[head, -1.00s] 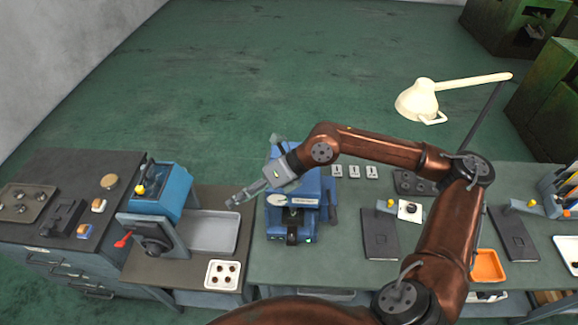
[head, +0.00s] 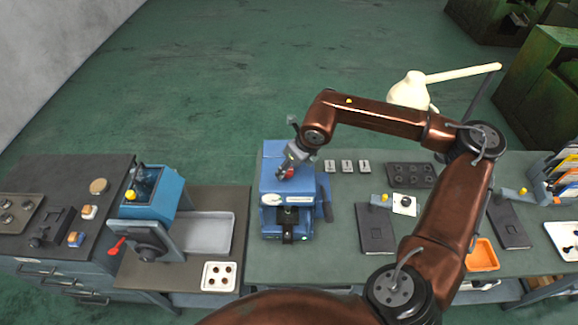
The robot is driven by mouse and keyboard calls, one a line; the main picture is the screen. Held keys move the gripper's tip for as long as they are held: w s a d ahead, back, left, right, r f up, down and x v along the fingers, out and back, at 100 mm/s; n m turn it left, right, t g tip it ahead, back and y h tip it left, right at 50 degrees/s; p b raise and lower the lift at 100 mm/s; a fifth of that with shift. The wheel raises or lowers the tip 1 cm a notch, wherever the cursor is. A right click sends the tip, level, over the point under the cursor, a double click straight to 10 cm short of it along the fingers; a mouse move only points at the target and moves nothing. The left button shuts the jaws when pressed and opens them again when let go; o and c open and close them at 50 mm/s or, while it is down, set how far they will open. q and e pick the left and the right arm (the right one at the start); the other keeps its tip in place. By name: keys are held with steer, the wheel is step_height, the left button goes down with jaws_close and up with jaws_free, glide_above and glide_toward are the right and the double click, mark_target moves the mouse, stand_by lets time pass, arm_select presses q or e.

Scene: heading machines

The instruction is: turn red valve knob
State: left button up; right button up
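A small red handle (head: 117,246) sticks out at the lower left of the blue lever machine (head: 152,193) on the left side. It is the clearest red control in view; I cannot tell whether it is the valve knob. My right gripper (head: 285,172) points down at the top of the blue machine (head: 270,205) in the middle of the table, far right of the red handle. The gripper is small and partly hidden by its own wrist, so its finger opening and any contact are unclear. My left gripper is out of view.
A grey tray (head: 207,233) and a white plate with dark holes (head: 219,276) lie between the two blue machines. Dark flat plates (head: 375,228), an orange bin (head: 482,256) and a cream lamp (head: 409,91) are at the right. My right arm spans the table's right half.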

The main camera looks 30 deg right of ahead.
steer(key=shift+f, duration=0.15)
steer(key=shift+c, duration=0.3)
steer(key=c, duration=1.1)
